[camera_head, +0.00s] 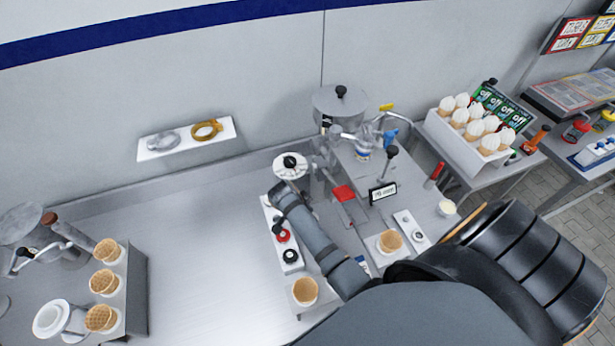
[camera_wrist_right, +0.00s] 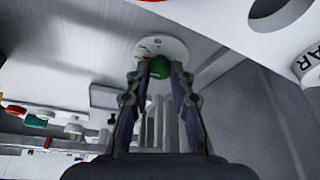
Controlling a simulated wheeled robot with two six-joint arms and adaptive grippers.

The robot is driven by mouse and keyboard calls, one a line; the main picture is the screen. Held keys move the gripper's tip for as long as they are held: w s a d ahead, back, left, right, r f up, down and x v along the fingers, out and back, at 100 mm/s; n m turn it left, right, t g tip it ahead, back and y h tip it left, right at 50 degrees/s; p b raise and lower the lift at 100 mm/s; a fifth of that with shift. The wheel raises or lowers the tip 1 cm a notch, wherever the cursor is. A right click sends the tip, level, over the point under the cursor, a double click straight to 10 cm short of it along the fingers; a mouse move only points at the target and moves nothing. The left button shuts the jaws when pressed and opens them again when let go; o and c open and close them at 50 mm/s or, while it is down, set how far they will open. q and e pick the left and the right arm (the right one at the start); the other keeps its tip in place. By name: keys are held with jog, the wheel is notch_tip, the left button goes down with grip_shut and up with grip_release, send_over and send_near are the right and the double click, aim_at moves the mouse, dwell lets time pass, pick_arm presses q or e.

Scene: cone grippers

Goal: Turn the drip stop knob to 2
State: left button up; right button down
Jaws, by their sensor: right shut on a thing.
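A green knob (camera_wrist_right: 160,68) sits at a white round dial plate (camera_wrist_right: 174,47) with small markings, in the upper middle of the right wrist view. My right gripper (camera_wrist_right: 158,72) is shut on the green knob, with one dark finger on each side. I cannot read the knob's setting; the fingers and knob hide part of the plate. In the head view my right arm reaches in from the lower right to the middle of the counter, and its fingertips are hard to make out. My left gripper is not in view.
A white panel (camera_head: 267,212) with red and black knobs lies beside my right arm. A metal pot (camera_head: 340,103) stands behind. A rack of filled cones (camera_head: 470,133) is at right. The left counter (camera_head: 190,260) has free room.

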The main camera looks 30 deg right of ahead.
jog(key=shift+s+n+t+p, duration=0.1)
jog(key=shift+n+t+p, duration=0.3)
jog(key=shift+n+p, duration=0.5)
jog(key=shift+y, duration=0.3)
jog(key=c, duration=1.2)
grip_release()
jog(key=shift+r, duration=0.1)
jog(key=v, duration=0.7)
jog(key=shift+a+r, duration=0.1)
jog(key=shift+a, duration=0.1)
